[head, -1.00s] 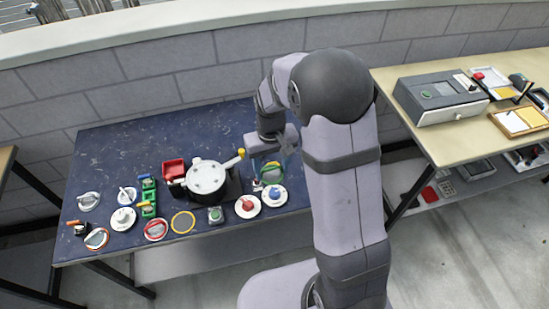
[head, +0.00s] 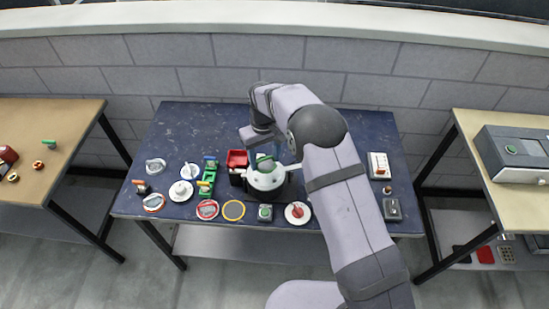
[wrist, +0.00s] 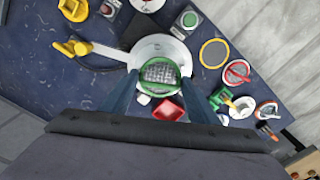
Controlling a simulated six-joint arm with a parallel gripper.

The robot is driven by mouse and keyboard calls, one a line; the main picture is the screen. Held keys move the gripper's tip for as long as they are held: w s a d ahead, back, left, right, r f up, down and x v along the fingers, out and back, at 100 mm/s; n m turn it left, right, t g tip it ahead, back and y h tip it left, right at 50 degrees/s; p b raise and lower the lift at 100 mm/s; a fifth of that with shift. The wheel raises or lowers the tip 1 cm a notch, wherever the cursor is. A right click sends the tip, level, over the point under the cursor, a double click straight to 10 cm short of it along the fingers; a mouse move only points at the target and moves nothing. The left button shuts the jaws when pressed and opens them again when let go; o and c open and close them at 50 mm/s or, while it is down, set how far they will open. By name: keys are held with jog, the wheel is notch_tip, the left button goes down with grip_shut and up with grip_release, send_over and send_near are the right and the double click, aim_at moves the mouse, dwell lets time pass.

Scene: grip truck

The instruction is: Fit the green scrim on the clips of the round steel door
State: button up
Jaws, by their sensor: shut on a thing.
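The green scrim (wrist: 159,73), a green ring with grey mesh, is held between the two fingers of my gripper (wrist: 160,84) in the wrist view. In the head view the scrim (head: 264,162) is tilted on edge under my gripper (head: 263,150). The round steel door (head: 264,179) is a pale round plate on the table, directly below or behind the scrim. In the wrist view the scrim overlaps the near part of the door (wrist: 158,45). I cannot tell whether they touch. The clips are too small or hidden to make out.
A red bin (head: 237,159) stands close left of the door. A yellow ring (head: 233,210), a red ring (head: 207,209) and a green-topped dark box (head: 265,212) lie in front. Several small parts crowd the left. The back of the blue table (head: 190,120) is clear.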

aim_at(266, 164)
jog(key=shift+f, duration=0.1)
jog(key=shift+f+b, duration=0.85)
jog(key=shift+f, duration=0.3)
jog(key=shift+f+b, duration=0.35)
jog(key=shift+f, duration=0.25)
dwell(1.1)
jog(key=shift+s+d+f, duration=0.1)
jog(key=shift+f, duration=0.05)
dwell(0.5)
jog(key=shift+r+p, duration=1.35)
jog(key=shift+r, duration=0.85)
